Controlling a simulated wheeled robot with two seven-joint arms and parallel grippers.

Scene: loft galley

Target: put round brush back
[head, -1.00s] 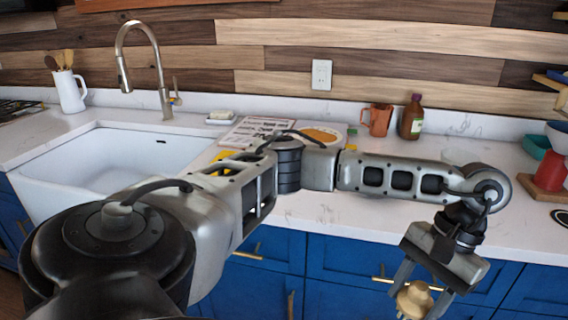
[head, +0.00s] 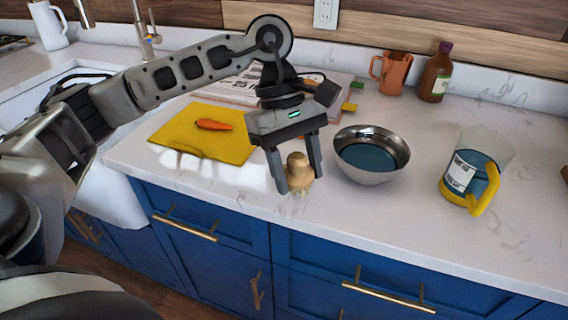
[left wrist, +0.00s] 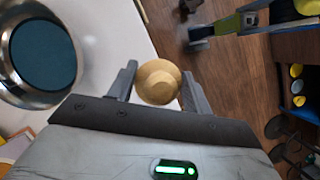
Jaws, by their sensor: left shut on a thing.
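The round brush (head: 299,170) has a pale wooden knob with short bristles below. My left gripper (head: 300,182) is shut on it, one finger at each side, pointing down near the counter's front edge. In the left wrist view the knob (left wrist: 158,80) sits between the fingertips. I cannot tell whether the bristles touch the counter. A steel bowl (head: 371,155) with a blue inside stands just right of the brush; it also shows in the left wrist view (left wrist: 72,92). My right gripper is not in view.
A yellow cloth (head: 190,143) with a carrot (head: 213,125) lies left of the gripper. A clear jug (head: 481,160) with a yellow handle stands right of the bowl. A copper mug (head: 391,72) and a brown bottle (head: 434,73) stand at the back. Counter between bowl and jug is free.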

